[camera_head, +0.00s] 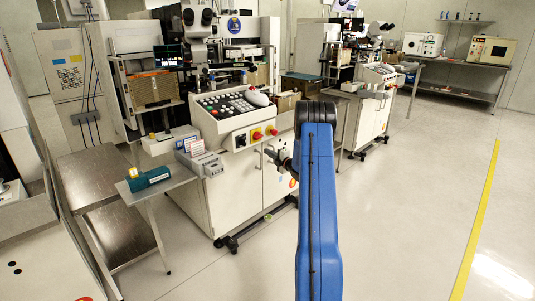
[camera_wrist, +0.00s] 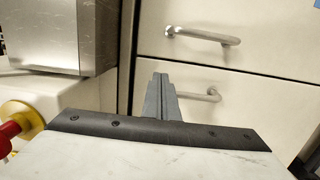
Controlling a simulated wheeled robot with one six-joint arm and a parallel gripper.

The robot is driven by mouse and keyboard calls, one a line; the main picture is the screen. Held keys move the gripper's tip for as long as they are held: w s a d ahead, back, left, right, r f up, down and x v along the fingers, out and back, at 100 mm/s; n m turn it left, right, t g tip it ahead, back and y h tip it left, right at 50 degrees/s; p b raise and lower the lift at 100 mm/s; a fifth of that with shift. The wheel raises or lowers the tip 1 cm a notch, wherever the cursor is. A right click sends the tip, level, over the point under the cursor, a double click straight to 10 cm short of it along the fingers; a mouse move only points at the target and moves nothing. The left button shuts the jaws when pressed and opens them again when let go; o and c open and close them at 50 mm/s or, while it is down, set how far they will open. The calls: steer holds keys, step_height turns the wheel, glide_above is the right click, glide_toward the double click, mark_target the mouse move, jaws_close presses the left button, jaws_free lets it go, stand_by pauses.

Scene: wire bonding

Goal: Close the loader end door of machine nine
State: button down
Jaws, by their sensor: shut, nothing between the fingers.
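The nearest bonding machine has a white base cabinet (camera_head: 232,190) with a sloped button console (camera_head: 232,108) on top. I cannot read a number nine on it, nor tell which panel is the loader end door. In the wrist view, two pale panels, one above the other, each carry a metal bar handle, an upper handle (camera_wrist: 203,37) and a lower handle (camera_wrist: 199,95). A narrow seam parts the panels, and neither looks clearly ajar. My gripper (camera_wrist: 162,78) is shut and empty, its tips beside the lower handle. Whether they touch the panel is unclear.
A metal side table (camera_head: 160,188) with a teal device (camera_head: 148,179) stands left of the cabinet. A second machine (camera_head: 372,105) stands behind right. The floor at right is clear around a yellow line (camera_head: 478,212).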

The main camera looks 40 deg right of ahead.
steer(key=s, duration=0.9)
steer(key=shift+d, duration=0.35)
